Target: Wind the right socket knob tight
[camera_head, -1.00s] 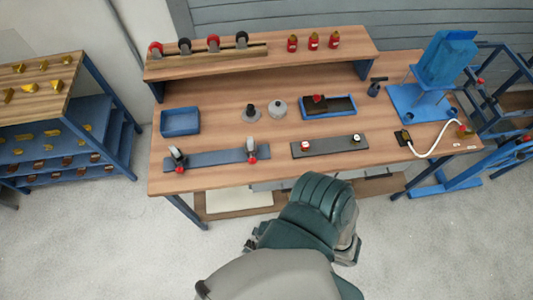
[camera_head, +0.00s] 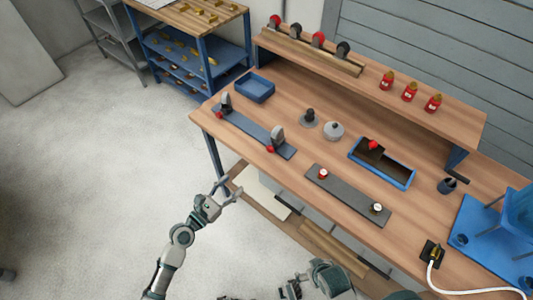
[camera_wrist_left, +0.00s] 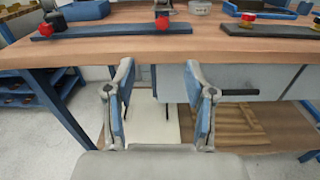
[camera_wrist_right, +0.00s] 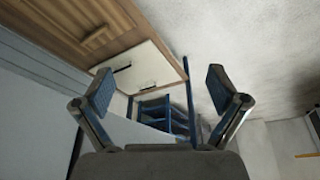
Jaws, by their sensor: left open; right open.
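A dark grey strip (camera_head: 345,193) near the table's front edge carries two socket knobs. The left knob (camera_head: 322,174) is red and white. The right knob (camera_head: 377,208) has a pale body and dark details, too small to read its seating. The strip also shows in the left wrist view (camera_wrist_left: 275,31), with the right knob (camera_wrist_left: 316,22) at the picture edge. My left gripper (camera_head: 232,189) is open and empty, in front of the table and left of the strip. My right gripper (camera_wrist_right: 158,80) is open and empty, with the table's underside and lower shelf ahead.
A blue-grey strip (camera_head: 252,133) with two red-knobbed clamps lies left of the dark strip. A blue tray (camera_head: 382,176) is behind it. A white cable (camera_head: 470,291) and a blue stand (camera_head: 485,235) are at right. The floor left of the table is clear.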

